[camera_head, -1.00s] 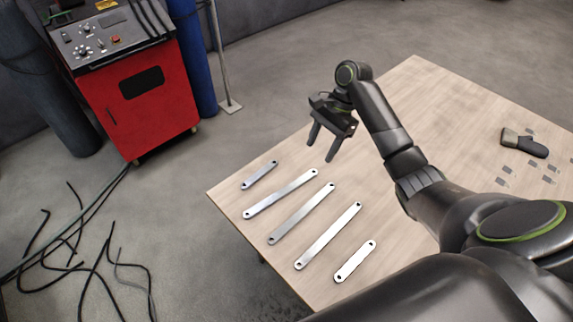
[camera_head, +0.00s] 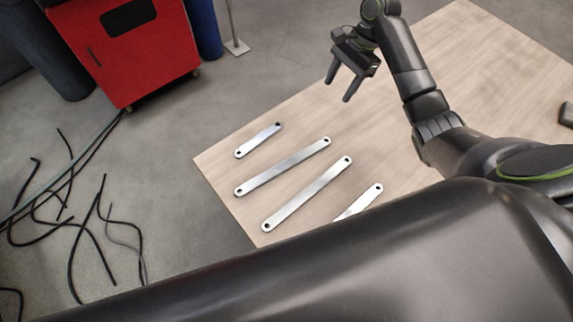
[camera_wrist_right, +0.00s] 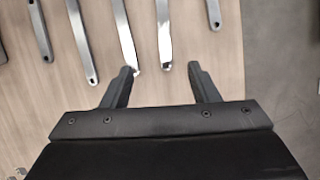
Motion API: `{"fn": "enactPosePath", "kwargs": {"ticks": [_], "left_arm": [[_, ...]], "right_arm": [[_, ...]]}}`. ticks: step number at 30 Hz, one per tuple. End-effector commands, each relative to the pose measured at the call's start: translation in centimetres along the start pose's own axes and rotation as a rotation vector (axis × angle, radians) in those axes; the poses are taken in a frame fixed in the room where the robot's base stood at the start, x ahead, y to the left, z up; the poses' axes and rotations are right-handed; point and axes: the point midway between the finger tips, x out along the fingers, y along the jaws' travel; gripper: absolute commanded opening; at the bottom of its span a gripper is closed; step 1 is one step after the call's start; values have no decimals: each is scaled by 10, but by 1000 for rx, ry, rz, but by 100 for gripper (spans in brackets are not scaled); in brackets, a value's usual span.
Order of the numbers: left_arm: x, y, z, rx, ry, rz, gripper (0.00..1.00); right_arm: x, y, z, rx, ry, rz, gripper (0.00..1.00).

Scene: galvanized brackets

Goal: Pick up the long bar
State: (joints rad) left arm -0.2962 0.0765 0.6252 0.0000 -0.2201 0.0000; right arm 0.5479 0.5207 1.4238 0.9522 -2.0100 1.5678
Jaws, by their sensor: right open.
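Flat silver bars with a hole at each end lie roughly parallel on the wooden table. In the head view, a short bar (camera_head: 258,140) lies at the far left. Two long bars come after it, one (camera_head: 283,167) then another (camera_head: 307,193). Another bar (camera_head: 358,203) is partly hidden by my dark arm. I cannot tell which is the long bar. My right gripper (camera_head: 338,92) is open and empty, above the table beyond the bars' far ends. In the right wrist view, its open fingers (camera_wrist_right: 160,72) point toward several bars (camera_wrist_right: 163,30). My left gripper is out of view.
The wooden table (camera_head: 440,60) is clear beyond the bars. A dark object (camera_head: 567,113) shows at the right edge. A red machine (camera_head: 130,60) and loose black cables (camera_head: 100,215) are on the floor to the left. My arm covers the near table.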

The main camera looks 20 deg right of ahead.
Motion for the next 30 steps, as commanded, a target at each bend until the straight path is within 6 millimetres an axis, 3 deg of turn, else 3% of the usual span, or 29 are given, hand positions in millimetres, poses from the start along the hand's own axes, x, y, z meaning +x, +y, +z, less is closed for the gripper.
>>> {"fn": "enactPosePath", "kwargs": {"ticks": [1, 3, 9, 19, 30], "left_arm": [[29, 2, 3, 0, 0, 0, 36], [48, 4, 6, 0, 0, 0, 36], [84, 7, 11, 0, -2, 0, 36], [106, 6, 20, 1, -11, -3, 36], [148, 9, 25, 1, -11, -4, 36]], "right_arm": [[27, 0, -11, 0, 0, 1, 55], [45, 0, -18, 0, 0, 0, 55], [79, 0, -33, 0, 0, 0, 55], [103, 0, -38, 0, -1, 0, 55], [163, 0, -39, -1, -2, 1, 55]]}}
